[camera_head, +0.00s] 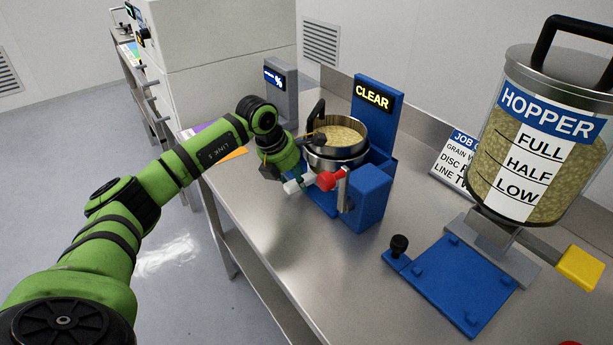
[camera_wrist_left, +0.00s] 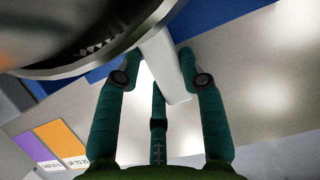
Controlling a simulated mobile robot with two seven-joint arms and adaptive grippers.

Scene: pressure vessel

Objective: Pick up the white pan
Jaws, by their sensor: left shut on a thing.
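My left gripper (camera_head: 290,160) reaches in from the left beside a round metal vessel (camera_head: 338,154) filled with grain. In the left wrist view its fingers (camera_wrist_left: 162,77) are shut on a pale white bar (camera_wrist_left: 168,65), which runs out from beside the vessel's metal underside (camera_wrist_left: 60,60). A white piece (camera_head: 292,187) also shows just below the gripper in the head view. I cannot make out a whole white pan. The vessel sits upright in a blue station with a "CLEAR" sign (camera_head: 373,96). My right gripper is not in view.
A red knob (camera_head: 326,181) and blue block (camera_head: 367,198) stand close to the gripper. A grain hopper (camera_head: 540,130) stands on the right above a blue plate (camera_head: 463,285). A grey display (camera_head: 281,88) stands behind. The steel table (camera_head: 290,265) is clear in front.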

